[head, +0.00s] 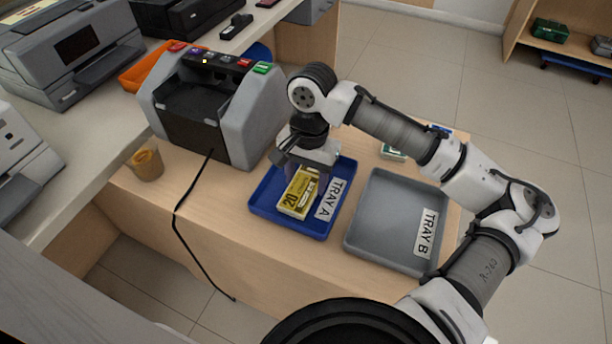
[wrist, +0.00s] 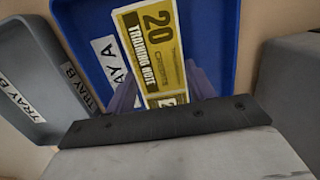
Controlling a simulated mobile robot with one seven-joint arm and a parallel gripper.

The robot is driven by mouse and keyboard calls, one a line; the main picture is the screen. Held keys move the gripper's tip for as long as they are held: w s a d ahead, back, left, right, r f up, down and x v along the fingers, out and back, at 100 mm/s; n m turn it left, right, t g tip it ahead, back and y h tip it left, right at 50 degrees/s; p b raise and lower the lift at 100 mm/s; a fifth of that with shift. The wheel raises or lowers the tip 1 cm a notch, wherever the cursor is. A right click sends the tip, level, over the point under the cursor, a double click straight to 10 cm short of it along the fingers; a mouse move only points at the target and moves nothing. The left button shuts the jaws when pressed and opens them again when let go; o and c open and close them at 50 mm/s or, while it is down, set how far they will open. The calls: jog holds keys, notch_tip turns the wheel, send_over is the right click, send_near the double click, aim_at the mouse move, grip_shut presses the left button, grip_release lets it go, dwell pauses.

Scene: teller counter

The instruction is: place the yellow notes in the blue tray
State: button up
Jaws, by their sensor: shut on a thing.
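The yellow notes (head: 298,193) are a bundle marked 20, and they also show in the wrist view (wrist: 158,48) with the words "TRAINING NOTE". I cannot tell whether the notes touch the tray floor. My gripper hides part of the tray's back.
The grey tray (head: 380,215), labelled TRAY B, stands right of the blue tray. A grey note-counting machine (head: 215,110) stands behind left. A black cable (head: 180,212) hangs over the counter's front edge. A brown cup (head: 147,165) is at the left. A green-and-white bundle (head: 393,153) lies behind the grey tray.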

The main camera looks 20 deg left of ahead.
aim_at(309, 178)
jog(key=shift+f, duration=0.2)
jog(key=o, duration=1)
jog(key=shift+r, duration=0.2)
jog(key=r, duration=0.4)
jog(key=w+r, duration=0.1)
jog(key=r, duration=0.7)
jog(key=shift+w, duration=0.25)
